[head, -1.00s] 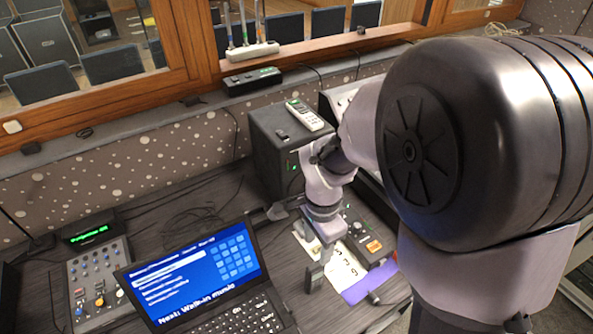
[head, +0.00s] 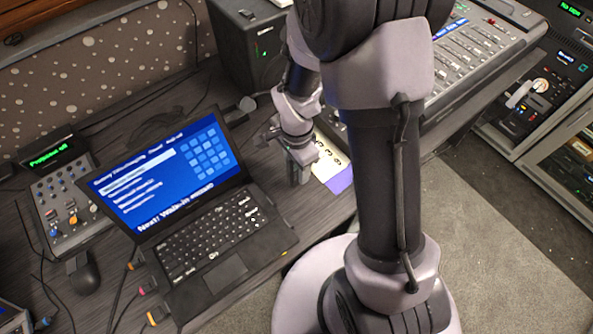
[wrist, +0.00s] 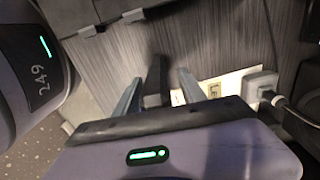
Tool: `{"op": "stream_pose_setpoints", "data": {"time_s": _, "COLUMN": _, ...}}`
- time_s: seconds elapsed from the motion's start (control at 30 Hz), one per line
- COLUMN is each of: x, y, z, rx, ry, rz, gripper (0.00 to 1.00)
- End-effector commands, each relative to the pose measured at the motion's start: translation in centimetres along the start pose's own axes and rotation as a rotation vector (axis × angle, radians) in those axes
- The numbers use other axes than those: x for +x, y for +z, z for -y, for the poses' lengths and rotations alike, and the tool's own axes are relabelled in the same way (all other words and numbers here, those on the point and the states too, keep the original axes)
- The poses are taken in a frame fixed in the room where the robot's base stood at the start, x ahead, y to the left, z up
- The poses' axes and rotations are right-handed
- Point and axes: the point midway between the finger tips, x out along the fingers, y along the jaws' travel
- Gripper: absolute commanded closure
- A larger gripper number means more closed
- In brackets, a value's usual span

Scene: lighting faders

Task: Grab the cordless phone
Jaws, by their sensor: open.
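My gripper (head: 300,166) is over the desk just right of the laptop, pointing down. In the wrist view its two grey fingers (wrist: 158,77) stand apart. A dark, blurred upright shape (wrist: 153,88) shows between them; I cannot tell whether it is the cordless phone or whether the fingers touch it. No cordless phone can be clearly made out in the head view now, where my arm covers part of the desk and the black box. The pale handset seen earlier on top of that box is not visible now.
The open laptop (head: 205,215) is close left of my gripper. A black box (head: 238,45) stands behind it and a mixing console (head: 470,55) lies to the right. A mouse (head: 83,273) is at left.

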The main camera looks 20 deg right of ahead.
Motion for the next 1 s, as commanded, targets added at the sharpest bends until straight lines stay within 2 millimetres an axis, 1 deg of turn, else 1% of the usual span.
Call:
{"op": "stream_pose_setpoints", "data": {"time_s": 0.13, "x": -0.2, "y": 0.0, "z": 0.0, "rx": 0.000, "ry": -0.001, "rz": 0.000, "gripper": 0.52}}
{"op": "stream_pose_setpoints", "data": {"time_s": 0.17, "x": -0.2, "y": 0.0, "z": 0.0, "rx": 0.000, "ry": -0.001, "rz": 0.000, "gripper": 0.56}}
{"op": "stream_pose_setpoints", "data": {"time_s": 0.3, "x": -0.2, "y": 0.0, "z": 0.0, "rx": 0.000, "ry": -0.001, "rz": 0.000, "gripper": 0.83}}
{"op": "stream_pose_setpoints", "data": {"time_s": 0.4, "x": -0.2, "y": 0.0, "z": 0.0, "rx": 0.000, "ry": -0.001, "rz": 0.000, "gripper": 1.00}}
{"op": "stream_pose_setpoints", "data": {"time_s": 0.77, "x": -0.4, "y": 0.0, "z": 0.1, "rx": 0.000, "ry": -0.001, "rz": 0.000, "gripper": 1.00}}
{"op": "stream_pose_setpoints", "data": {"time_s": 0.87, "x": -1.3, "y": -0.3, "z": 0.2, "rx": -0.001, "ry": -0.001, "rz": 0.000, "gripper": 1.00}}
{"op": "stream_pose_setpoints", "data": {"time_s": 1.0, "x": -3.6, "y": -1.1, "z": 0.7, "rx": -0.004, "ry": -0.002, "rz": -0.001, "gripper": 1.00}}
